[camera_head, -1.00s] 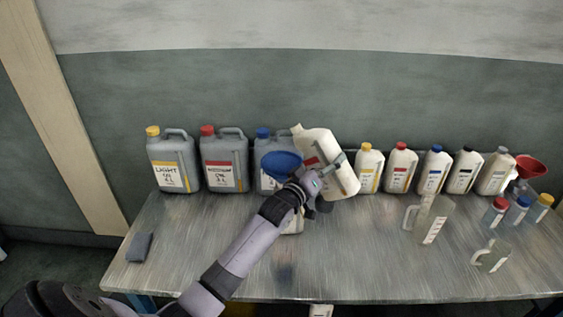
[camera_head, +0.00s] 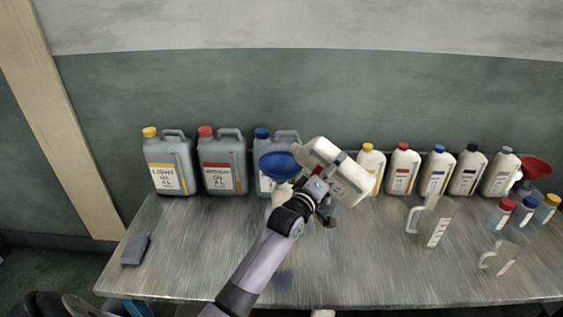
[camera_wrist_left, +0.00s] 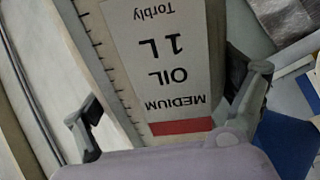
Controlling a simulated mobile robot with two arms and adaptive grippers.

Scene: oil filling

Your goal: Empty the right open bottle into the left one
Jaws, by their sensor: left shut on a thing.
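My left gripper (camera_head: 326,184) is shut on a white bottle (camera_head: 342,172), holding it above the table. The bottle is tilted, its upper end toward the left near a blue funnel (camera_head: 279,164). In the left wrist view its label reads "MEDIUM OIL 1 L" with a red band (camera_wrist_left: 181,127), and the fingers (camera_wrist_left: 170,100) lie on either side of it. The funnel sits over a second white bottle (camera_head: 281,193), mostly hidden behind my arm. I cannot tell whether oil is flowing. My right gripper is not in view.
Grey canisters (camera_head: 170,165) stand at the back left. Several white capped bottles (camera_head: 403,170) line the back right, with a red funnel (camera_head: 534,167) at the end. A measuring jug (camera_head: 433,222) and a smaller jug (camera_head: 499,260) stand right. A grey block (camera_head: 135,250) lies at the left edge.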

